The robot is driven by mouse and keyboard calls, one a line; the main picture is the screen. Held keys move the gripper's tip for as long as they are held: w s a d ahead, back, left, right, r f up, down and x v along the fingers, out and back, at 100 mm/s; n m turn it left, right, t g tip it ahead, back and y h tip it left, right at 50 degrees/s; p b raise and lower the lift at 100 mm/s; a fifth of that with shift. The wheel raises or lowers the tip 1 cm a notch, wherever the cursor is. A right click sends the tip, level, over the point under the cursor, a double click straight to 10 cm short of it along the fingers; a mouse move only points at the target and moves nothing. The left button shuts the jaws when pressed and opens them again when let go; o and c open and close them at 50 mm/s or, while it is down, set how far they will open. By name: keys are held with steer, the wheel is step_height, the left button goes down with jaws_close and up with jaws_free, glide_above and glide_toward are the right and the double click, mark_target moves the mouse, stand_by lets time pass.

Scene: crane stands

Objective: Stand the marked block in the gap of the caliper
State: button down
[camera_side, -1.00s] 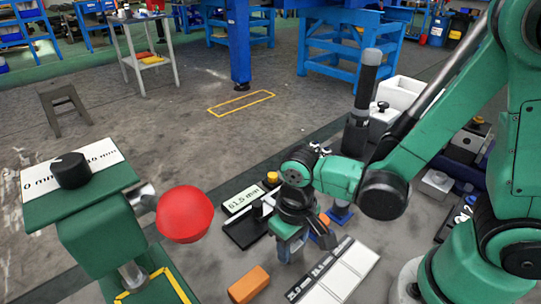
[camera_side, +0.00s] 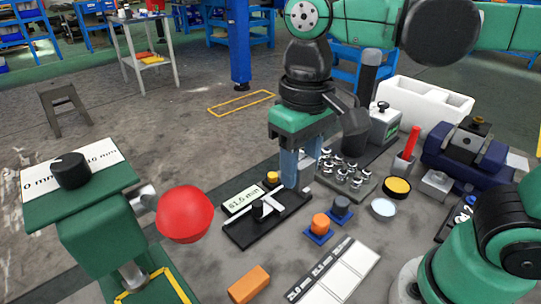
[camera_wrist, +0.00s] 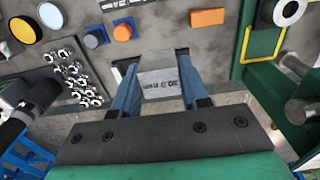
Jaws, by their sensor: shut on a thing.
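My gripper (camera_side: 297,186) is shut on a grey marked block (camera_wrist: 158,78), seen between the blue fingers in the wrist view (camera_wrist: 157,72). The block's printed label looks upside down and is hard to read. In the side view the fingers point down by the far right end of the caliper (camera_side: 240,236), and the block is mostly hidden. The caliper has a black base, pale jaws (camera_side: 268,206) and a display (camera_side: 243,199) reading about 61.5 mm. Whether the block touches the caliper I cannot tell.
Orange (camera_side: 320,224) and blue-grey (camera_side: 341,207) knobs stand right of the caliper. A labelled white card (camera_side: 345,270) and an orange block (camera_side: 249,284) lie in front. A rack of metal pieces (camera_side: 345,178) is behind right. A red ball (camera_side: 185,214) on a green stand is left.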

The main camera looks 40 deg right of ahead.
steer(key=shift+r, duration=0.9)
steer(key=w+d+f, duration=0.2)
steer(key=w+d, duration=0.6)
steer(key=w, duration=0.3)
step_height(320, 180, up, 3)
glide_above(292, 257)
steer(key=shift+f, duration=0.2)
steer(key=shift+f, duration=0.1)
step_height(292, 257, down, 19)
steer(key=shift+f, duration=0.2)
